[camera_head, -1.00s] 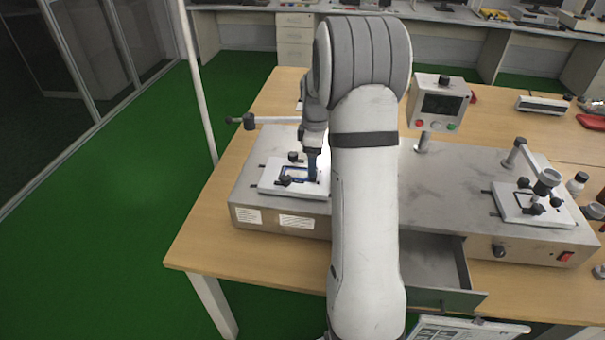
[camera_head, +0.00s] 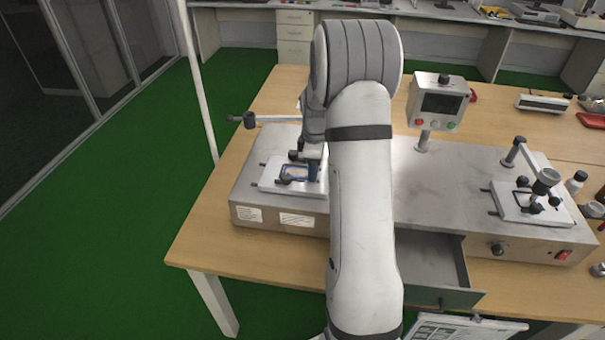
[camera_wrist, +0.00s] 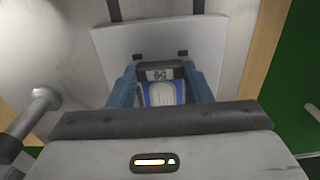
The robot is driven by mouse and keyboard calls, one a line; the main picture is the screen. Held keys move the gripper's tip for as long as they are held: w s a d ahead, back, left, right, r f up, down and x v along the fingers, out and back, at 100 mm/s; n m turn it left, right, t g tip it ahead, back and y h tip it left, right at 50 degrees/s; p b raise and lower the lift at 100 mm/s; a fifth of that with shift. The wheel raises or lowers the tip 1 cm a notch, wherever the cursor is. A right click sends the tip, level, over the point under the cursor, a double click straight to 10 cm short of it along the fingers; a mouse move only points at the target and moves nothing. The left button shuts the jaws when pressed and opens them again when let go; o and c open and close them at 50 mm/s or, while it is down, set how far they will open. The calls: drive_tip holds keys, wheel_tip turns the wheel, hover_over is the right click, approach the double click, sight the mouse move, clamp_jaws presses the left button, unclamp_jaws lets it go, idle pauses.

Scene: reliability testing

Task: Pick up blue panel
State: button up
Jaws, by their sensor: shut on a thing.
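The blue panel (camera_head: 299,174) is a small blue-edged frame at the white plate of the left test station. In the wrist view, a blue and white part of the panel (camera_wrist: 163,95) shows between my fingers. My gripper (camera_head: 313,172) points down at the plate. In the wrist view its two blue fingers (camera_wrist: 161,88) stand on either side of the panel and are shut on it. A dark labelled block (camera_wrist: 161,73) lies just beyond it. I cannot tell whether the panel is clear of the plate; my arm and gripper hide part of it.
The white plate (camera_wrist: 115,50) has dark clamps, and a lever (camera_head: 275,119) stands behind it. The grey machine (camera_head: 440,185) has a second station (camera_head: 520,207) at the right and a control box (camera_head: 438,102). An open drawer (camera_head: 432,262) is below. Green floor lies left.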

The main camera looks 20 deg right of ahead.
drive_tip(key=shift+c, duration=1)
wheel_tip(320, 180, up, 10)
drive_tip(key=b, duration=0.1)
drive_tip(key=shift+f+b, duration=2.2)
drive_tip(key=shift+f, duration=1.35)
drive_tip(key=shift+r, duration=0.15)
